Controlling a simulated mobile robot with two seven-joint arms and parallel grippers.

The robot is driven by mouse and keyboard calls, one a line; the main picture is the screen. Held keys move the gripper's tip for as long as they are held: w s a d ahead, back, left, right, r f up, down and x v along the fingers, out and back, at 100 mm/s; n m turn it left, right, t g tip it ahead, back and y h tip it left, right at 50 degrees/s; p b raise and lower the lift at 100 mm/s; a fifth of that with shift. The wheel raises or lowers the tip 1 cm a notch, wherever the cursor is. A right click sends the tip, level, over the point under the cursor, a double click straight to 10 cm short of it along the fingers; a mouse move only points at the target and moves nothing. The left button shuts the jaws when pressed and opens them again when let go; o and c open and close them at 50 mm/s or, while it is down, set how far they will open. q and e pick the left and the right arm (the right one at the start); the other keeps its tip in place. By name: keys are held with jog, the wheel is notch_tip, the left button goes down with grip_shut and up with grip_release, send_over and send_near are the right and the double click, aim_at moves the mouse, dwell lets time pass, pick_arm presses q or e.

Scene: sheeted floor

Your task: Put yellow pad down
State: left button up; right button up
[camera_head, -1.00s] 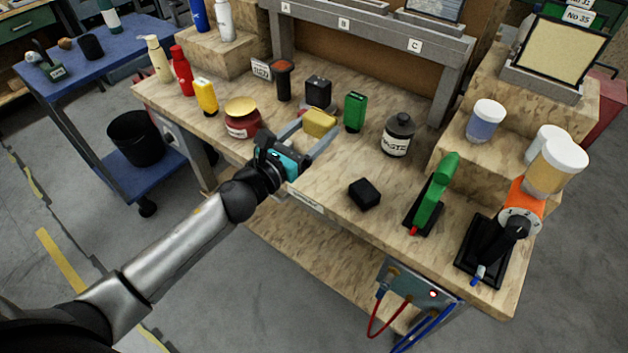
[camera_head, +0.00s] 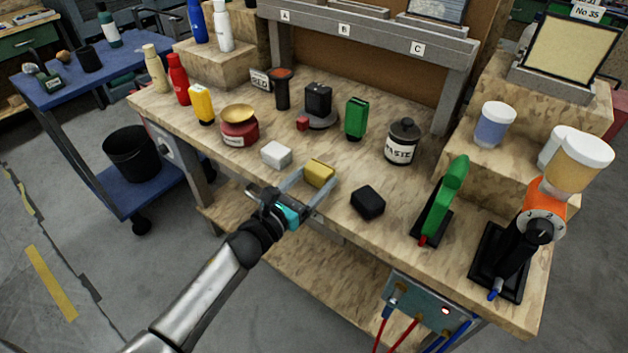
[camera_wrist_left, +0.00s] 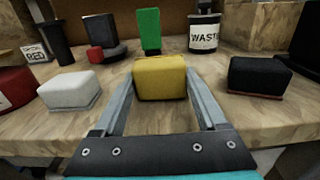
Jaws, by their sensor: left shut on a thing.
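The yellow pad (camera_head: 319,173) is a small rounded block between the fingers of my left gripper (camera_head: 308,181), near the front edge of the workbench (camera_head: 255,176). My left gripper is shut on it. In the left wrist view the yellow pad (camera_wrist_left: 160,77) sits between the two fingertips, at or just above the bench top; I cannot tell if it touches. A white pad (camera_head: 276,154) lies to its left and a black pad (camera_head: 368,202) to its right. My right gripper is not in view.
Behind stand a red jar with a gold dish (camera_head: 239,125), a green box (camera_head: 356,118), a black device (camera_head: 318,104) and a waste canister (camera_head: 402,142). A green-handled tool (camera_head: 441,205) stands at right. Bare bench lies between the pads.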

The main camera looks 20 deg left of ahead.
pick_arm(q)
jog(key=shift+f, duration=0.1)
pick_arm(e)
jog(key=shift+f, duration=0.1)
pick_arm(q)
jog(key=shift+f, duration=0.1)
jog(key=o, duration=1.1)
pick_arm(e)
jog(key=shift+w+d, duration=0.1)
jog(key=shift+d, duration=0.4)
pick_arm(q)
jog(key=shift+r, duration=0.25)
jog(key=shift+v, duration=6)
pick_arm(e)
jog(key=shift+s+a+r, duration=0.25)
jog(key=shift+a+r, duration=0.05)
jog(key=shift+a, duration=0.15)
